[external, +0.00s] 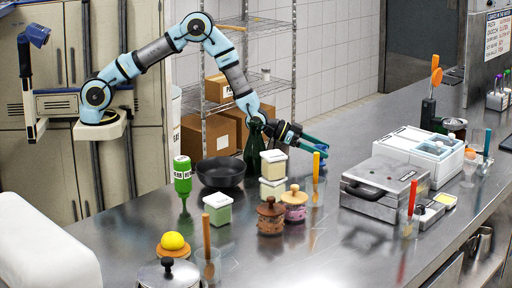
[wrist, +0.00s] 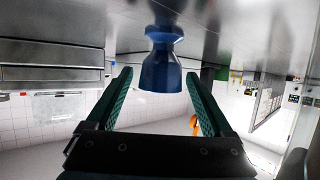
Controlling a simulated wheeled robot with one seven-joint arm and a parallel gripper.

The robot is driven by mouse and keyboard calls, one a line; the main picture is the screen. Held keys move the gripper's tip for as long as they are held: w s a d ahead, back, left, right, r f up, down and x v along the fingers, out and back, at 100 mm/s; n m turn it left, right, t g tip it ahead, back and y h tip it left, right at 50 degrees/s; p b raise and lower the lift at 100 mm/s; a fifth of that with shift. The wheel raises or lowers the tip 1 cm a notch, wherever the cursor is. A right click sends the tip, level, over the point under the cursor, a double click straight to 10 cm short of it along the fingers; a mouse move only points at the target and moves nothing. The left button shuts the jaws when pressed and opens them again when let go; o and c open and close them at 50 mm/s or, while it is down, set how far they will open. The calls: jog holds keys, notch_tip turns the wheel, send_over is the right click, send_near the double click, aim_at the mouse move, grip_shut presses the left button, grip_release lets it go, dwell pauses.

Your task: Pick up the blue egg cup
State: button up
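A blue egg cup (wrist: 162,68) shows in the wrist view, in front of my gripper. That view is upside down, with the steel counter along the top and the cup hanging from it in the picture. My gripper (wrist: 158,76) is open, its two teal fingers spread with one tip on each side of the cup's outline. I see gaps on both sides; how far the cup reaches between the fingers is hard to tell. In the external view my gripper (external: 314,141) is low over the counter, pointing right.
Stacked pale jars (external: 272,167) and a green bottle (external: 254,147) stand close to my gripper. A black bowl (external: 221,172) is to the left. A grey press (external: 384,185) and a white bin (external: 417,151) stand to the right. Lidded pots (external: 270,217) are in front.

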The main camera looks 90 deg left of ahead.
jog(key=c, duration=1.3)
jog(key=shift+r, duration=0.15)
